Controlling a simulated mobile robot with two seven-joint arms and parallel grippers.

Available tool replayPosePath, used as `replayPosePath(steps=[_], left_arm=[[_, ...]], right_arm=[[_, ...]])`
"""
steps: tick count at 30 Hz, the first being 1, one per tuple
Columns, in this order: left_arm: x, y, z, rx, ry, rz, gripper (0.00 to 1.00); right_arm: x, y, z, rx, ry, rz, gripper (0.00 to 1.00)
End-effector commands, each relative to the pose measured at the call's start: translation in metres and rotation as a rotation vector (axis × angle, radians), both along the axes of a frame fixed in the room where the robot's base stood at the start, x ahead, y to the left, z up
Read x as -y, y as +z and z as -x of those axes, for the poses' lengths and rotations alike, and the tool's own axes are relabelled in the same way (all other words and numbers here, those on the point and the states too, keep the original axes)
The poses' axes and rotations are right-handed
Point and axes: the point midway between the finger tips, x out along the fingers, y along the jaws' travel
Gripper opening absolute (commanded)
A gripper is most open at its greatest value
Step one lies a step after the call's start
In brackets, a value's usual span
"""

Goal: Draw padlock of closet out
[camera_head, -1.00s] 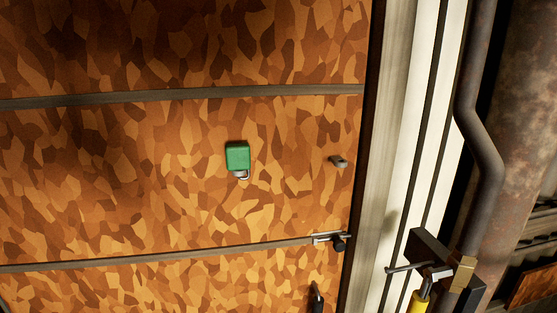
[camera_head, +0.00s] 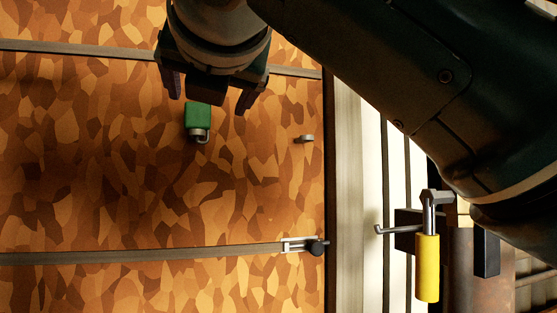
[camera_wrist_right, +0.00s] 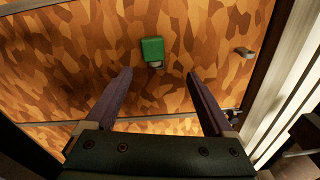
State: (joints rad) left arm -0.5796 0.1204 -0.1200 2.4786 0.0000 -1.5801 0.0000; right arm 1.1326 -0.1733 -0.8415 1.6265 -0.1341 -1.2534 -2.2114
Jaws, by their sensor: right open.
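The green padlock (camera_head: 198,116) is on the brown patterned closet front (camera_head: 110,170), its metal shackle showing below the green body. My right gripper (camera_head: 208,104) comes in from the top in the head view. It is open, its two dark fingers spread to either side of the padlock's upper end in the picture. In the right wrist view the padlock (camera_wrist_right: 152,48) shows just beyond the gap between the fingertips (camera_wrist_right: 161,75), with nothing between the fingers. How the shackle is fixed to the front cannot be told. My left gripper is not in view.
A small metal loop (camera_head: 304,139) sits on the front right of the padlock. A latch (camera_head: 303,246) with a dark knob is lower right. A yellow cylinder (camera_head: 427,268) hangs from a metal fitting beside the white frame (camera_head: 372,190). My right arm covers the upper right.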

Motion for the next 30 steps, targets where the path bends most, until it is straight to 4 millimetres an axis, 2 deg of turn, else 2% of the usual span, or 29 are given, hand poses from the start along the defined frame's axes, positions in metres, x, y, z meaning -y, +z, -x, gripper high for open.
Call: replayPosePath(steps=[1, 5, 11, 24, 30], left_arm=[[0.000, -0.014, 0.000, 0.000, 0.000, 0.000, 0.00], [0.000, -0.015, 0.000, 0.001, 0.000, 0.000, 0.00], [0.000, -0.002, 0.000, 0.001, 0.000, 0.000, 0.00], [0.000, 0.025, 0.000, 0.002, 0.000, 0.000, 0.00], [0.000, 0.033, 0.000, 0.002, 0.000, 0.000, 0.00]], right_arm=[[-0.005, 0.001, 0.002, 0.057, 0.006, 0.062, 0.88], [-0.012, 0.013, 0.002, 0.125, 0.009, 0.153, 0.88], [-0.018, 0.018, -0.013, 0.129, 0.009, 0.162, 0.88], [-0.038, 0.018, -0.067, 0.127, 0.010, 0.160, 0.88], [-0.042, 0.018, -0.082, 0.129, 0.006, 0.156, 0.88]])
